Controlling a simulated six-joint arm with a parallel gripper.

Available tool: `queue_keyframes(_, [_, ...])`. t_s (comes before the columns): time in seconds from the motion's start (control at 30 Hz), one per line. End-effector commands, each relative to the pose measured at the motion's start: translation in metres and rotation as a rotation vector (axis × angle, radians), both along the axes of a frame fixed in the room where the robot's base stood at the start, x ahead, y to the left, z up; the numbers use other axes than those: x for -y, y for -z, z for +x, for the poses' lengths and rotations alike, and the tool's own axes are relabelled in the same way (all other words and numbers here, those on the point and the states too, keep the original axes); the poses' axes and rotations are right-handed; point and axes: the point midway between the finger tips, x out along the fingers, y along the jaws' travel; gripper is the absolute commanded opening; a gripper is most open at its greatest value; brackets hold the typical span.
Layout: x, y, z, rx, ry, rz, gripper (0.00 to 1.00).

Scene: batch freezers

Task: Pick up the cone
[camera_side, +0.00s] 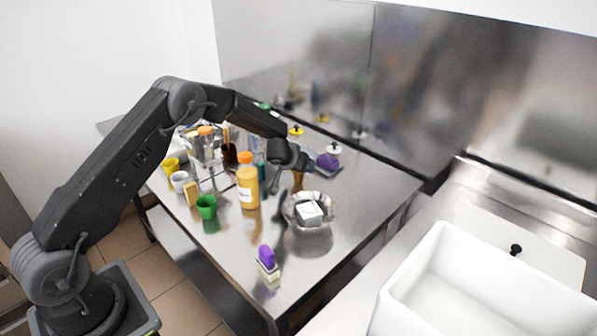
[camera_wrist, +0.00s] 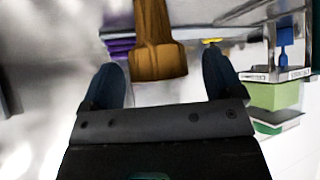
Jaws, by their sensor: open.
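The cone (camera_wrist: 158,40) is brown-tan, with a ribbed body and a wider rim at its lower end in the wrist view. It stands between the two dark fingers of my gripper (camera_wrist: 163,76), with visible gaps on both sides. My gripper is open, and neither finger appears to touch the cone. In the side view my gripper (camera_side: 287,182) hangs over the steel table, and a small brown part of the cone (camera_side: 298,177) shows beside it. Much of the cone is hidden there.
An orange-capped bottle (camera_side: 248,185) stands left of my gripper. A metal bowl (camera_side: 308,222) holding a white block is just in front. A purple-handled brush (camera_side: 267,262) and a green cup (camera_side: 207,207) stand nearer. The right front tabletop is clear.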

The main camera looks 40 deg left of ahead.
Motion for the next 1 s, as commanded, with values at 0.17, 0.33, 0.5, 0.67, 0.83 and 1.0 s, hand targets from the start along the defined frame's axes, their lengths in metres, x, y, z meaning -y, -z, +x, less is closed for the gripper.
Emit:
queue_keyframes(0.17, [-0.0036, 0.0103, 0.0106, 0.000, 0.001, -0.001, 0.86])
queue_keyframes(0.33, [-0.0037, 0.0108, 0.0110, 0.000, 0.003, 0.000, 0.86])
queue_keyframes(0.5, [-0.0037, 0.0106, 0.0109, 0.000, 0.001, 0.000, 0.75])
queue_keyframes(0.67, [-0.0036, 0.0105, 0.0108, 0.000, 0.001, 0.000, 0.60])
queue_keyframes(0.83, [-0.0036, 0.0105, 0.0108, 0.000, 0.001, 0.000, 0.44])
queue_keyframes(1.0, [-0.0035, 0.0104, 0.0108, 0.000, 0.001, 0.000, 0.34])
